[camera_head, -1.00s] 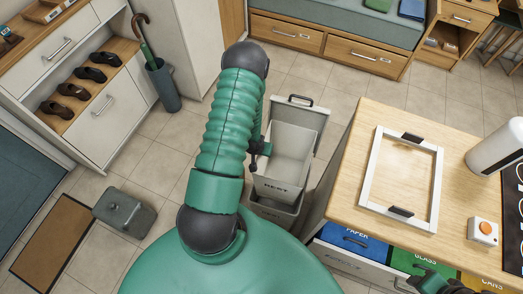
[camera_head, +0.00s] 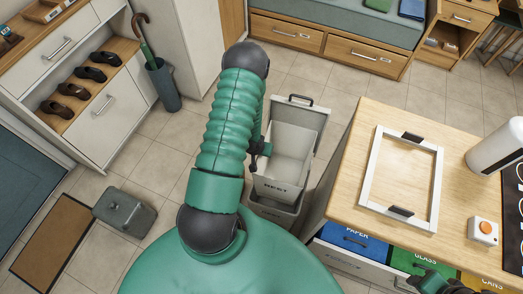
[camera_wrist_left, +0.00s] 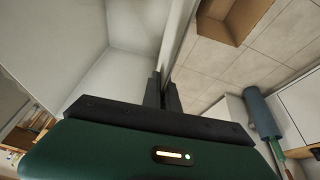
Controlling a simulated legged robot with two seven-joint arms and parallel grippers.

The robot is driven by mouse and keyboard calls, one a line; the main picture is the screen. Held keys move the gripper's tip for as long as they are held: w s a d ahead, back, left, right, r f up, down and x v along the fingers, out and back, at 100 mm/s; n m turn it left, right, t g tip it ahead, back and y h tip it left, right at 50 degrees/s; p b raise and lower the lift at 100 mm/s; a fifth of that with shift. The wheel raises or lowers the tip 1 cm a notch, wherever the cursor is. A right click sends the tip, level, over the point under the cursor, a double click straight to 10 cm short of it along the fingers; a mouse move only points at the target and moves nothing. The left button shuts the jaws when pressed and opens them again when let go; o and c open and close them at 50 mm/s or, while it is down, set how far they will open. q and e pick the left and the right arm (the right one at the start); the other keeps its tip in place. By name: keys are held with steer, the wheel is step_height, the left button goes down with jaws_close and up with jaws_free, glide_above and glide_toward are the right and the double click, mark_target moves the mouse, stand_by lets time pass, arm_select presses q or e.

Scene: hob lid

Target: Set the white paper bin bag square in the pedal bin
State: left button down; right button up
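The white paper bin bag (camera_head: 283,150), marked REST, is open-topped and stands with its upper part above the grey pedal bin (camera_head: 276,210). The bin's grey lid (camera_head: 304,114) is raised behind it. My left gripper (camera_head: 256,153) is at the bag's left rim. In the left wrist view, the fingers (camera_wrist_left: 164,90) are close together with the bag's thin wall (camera_wrist_left: 178,38) between them. The bag's bottom and how it sits inside the bin are hidden. My right gripper (camera_head: 432,284) is partly in view at the bottom right, away from the bag; its fingers are unclear.
A wooden counter (camera_head: 345,198) stands right of the bin, with a white frame (camera_head: 434,190), a button box (camera_head: 483,231) and a white cylinder (camera_head: 498,148) on it. A grey box (camera_head: 124,212) lies on the floor at left. Floor left of the bin is clear.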

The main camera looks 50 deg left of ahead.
arm_select(q)
steer(key=shift+f+b, duration=6.2)
steer(key=shift+f, duration=1.8)
